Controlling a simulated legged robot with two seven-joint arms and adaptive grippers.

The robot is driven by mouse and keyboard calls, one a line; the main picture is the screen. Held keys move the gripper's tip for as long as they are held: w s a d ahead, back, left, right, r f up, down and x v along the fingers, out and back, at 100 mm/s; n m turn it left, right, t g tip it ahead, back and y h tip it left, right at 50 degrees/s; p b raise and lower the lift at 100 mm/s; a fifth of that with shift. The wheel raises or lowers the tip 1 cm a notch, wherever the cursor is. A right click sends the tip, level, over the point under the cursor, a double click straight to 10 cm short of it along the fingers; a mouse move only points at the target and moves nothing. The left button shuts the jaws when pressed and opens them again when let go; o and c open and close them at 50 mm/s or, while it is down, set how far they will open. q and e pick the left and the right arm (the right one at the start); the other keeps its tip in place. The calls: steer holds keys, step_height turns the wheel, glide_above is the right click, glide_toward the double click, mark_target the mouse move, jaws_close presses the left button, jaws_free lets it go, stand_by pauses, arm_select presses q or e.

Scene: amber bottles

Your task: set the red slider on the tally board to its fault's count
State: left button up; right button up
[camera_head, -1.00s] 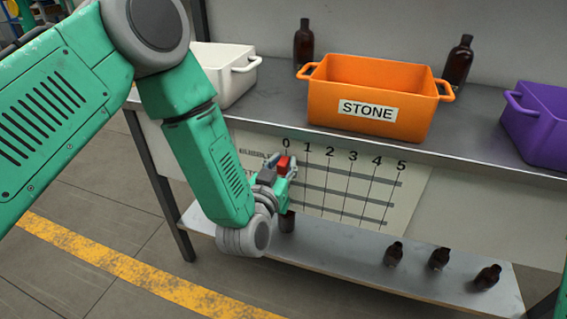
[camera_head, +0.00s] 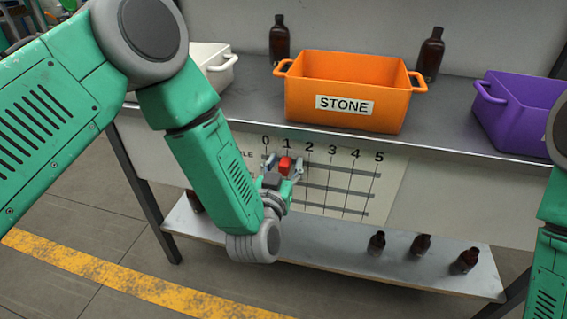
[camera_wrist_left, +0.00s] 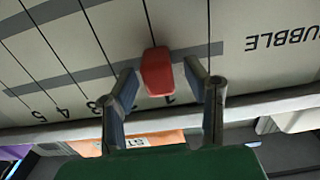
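The tally board (camera_head: 392,190) hangs on the bench front, with columns 0 to 5 and several dark horizontal tracks. The red slider (camera_head: 285,164) is on the top track, just below the 1. My left gripper (camera_head: 282,166) is at the slider with one finger on each side. In the left wrist view the red slider (camera_wrist_left: 156,72) lies between the open fingertips (camera_wrist_left: 160,68), with a visible gap on both sides. That row's label reads BUBBLE (camera_wrist_left: 279,40), upside down there. The lower rows are partly hidden by my left arm. My right gripper is out of view.
An orange bin labelled STONE (camera_head: 345,85) stands on the bench above, with a white bin (camera_head: 221,68) left and a purple bin (camera_head: 510,115) right. Two amber bottles (camera_head: 279,40) (camera_head: 430,55) stand behind it. More bottles (camera_head: 421,245) stand on the lower shelf (camera_head: 330,255).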

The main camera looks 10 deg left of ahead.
arm_select(q)
steer(key=shift+s, duration=0.1)
steer(key=s, duration=1.1)
steer(key=shift+s+a, duration=0.2)
steer(key=shift+s, duration=0.2)
steer(key=s+a+f+m+g+h+p, duration=0.1)
steer(key=s+a+f+g+p, duration=0.55)
steer(key=f+g, duration=0.2)
steer(key=s+a+f+g+p, duration=0.1)
steer(key=s+a+g, duration=0.3)
steer(key=s, duration=0.5)
steer(key=s+a+f+g+y+p, duration=0.1)
steer(key=s+a+f+g+p, duration=0.1)
steer(key=s+a+g, duration=0.3)
steer(key=s+p, duration=0.1)
steer(key=s, duration=0.3)
steer(key=shift+s+a+f+n+y, duration=0.2)
steer(key=shift+a+n+y, duration=0.1)
steer(key=shift+n, duration=0.1)
